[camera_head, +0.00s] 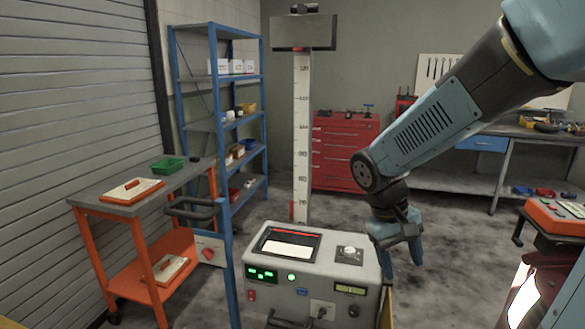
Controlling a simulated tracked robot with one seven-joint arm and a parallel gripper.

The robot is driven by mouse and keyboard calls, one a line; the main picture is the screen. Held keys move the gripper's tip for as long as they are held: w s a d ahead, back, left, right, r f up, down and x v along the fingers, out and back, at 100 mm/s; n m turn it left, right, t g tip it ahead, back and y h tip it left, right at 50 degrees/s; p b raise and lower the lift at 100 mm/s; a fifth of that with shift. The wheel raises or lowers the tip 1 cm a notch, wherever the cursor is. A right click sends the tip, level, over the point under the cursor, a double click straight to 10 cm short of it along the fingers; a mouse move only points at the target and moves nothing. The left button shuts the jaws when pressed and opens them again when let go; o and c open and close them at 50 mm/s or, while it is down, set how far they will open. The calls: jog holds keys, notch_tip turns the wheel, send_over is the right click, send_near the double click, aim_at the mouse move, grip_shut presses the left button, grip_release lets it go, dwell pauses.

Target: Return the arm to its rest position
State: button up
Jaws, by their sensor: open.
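My arm (440,115) reaches in from the upper right and bends down at its wrist. My gripper (400,258) hangs below the wrist with its fingers pointing down. It is open, and I see nothing held in it. It is just right of a grey console (318,272) with a screen, a knob and green lights. I cannot tell whether the gripper touches the console's right side.
An orange cart (124,207) stands at left with a green tray (167,165). A blue shelf (215,125), a white measuring column (301,140) and a red tool cabinet (345,152) stand behind. A red-topped unit (556,215) is at right. Floor (455,235) between is clear.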

jog(key=s+r+m+t+y, duration=0.1)
jog(key=s+r+t, duration=0.2)
jog(key=r, duration=0.3)
jog(key=s+d+r+m+t+y, duration=0.1)
jog(key=s+r+t+y, duration=0.1)
jog(key=r, duration=0.4)
jog(key=shift+s+d+r+m+t+y, duration=0.15)
jog(key=shift+s+d+m+t+y, duration=0.15)
jog(key=shift+s+t, duration=0.65)
dwell(1.2)
